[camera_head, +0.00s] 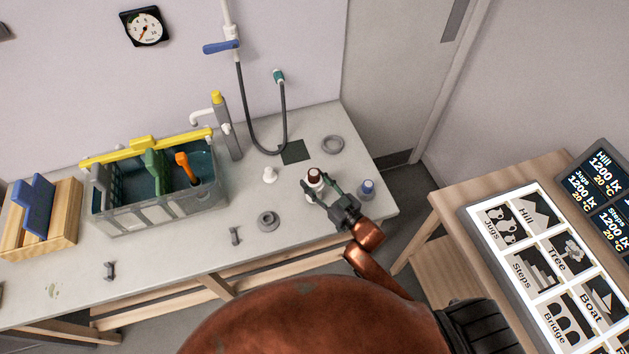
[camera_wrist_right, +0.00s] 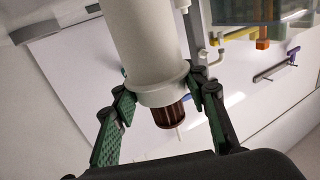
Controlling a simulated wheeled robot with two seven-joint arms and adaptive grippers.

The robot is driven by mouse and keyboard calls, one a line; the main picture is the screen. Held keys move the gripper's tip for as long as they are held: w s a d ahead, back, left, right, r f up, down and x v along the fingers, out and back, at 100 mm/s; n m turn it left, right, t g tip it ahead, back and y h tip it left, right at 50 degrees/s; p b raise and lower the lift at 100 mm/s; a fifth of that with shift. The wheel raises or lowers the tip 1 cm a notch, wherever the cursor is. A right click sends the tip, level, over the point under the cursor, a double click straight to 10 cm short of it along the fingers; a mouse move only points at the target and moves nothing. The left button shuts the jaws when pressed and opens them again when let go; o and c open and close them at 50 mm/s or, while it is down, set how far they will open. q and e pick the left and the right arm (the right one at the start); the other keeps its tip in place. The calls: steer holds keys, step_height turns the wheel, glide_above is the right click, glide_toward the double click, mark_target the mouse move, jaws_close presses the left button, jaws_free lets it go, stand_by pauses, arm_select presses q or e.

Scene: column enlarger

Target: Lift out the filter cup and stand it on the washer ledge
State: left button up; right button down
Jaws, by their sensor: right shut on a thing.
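My right gripper (camera_head: 328,191) is at the right part of the bench, its fingers around a white collared cylinder with a brown ribbed end (camera_head: 314,174), which I take to be the filter cup. In the wrist view, the fingers (camera_wrist_right: 167,84) sit either side of the white collar, with the brown ribbed end (camera_wrist_right: 168,114) between them. I cannot tell whether the cylinder touches the bench. The washer, a grey clear-walled tub (camera_head: 160,214), stands on the left, with a yellow ledge or bar (camera_head: 147,148) along its back. My left gripper is out of view.
The bench (camera_head: 190,262) holds a grey ring (camera_head: 268,221), a small white fitting (camera_head: 270,175), a blue-topped piece (camera_head: 367,188) and another ring (camera_head: 333,145). A wooden rack (camera_head: 58,222) is far left.

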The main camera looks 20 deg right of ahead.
steer(key=shift+f+b, duration=0.35)
steer(key=shift+f, duration=0.15)
stand_by(0.9)
steer(key=c, duration=1.1)
jaws_free()
steer(key=shift+f, duration=0.1)
steer(key=shift+p+v, duration=1.65)
steer(key=shift+v, duration=2.3)
steer(key=shift+s+d, duration=0.2)
steer(key=shift+s, duration=0.05)
steer(key=v, duration=1.1)
steer(key=shift+s, duration=0.25)
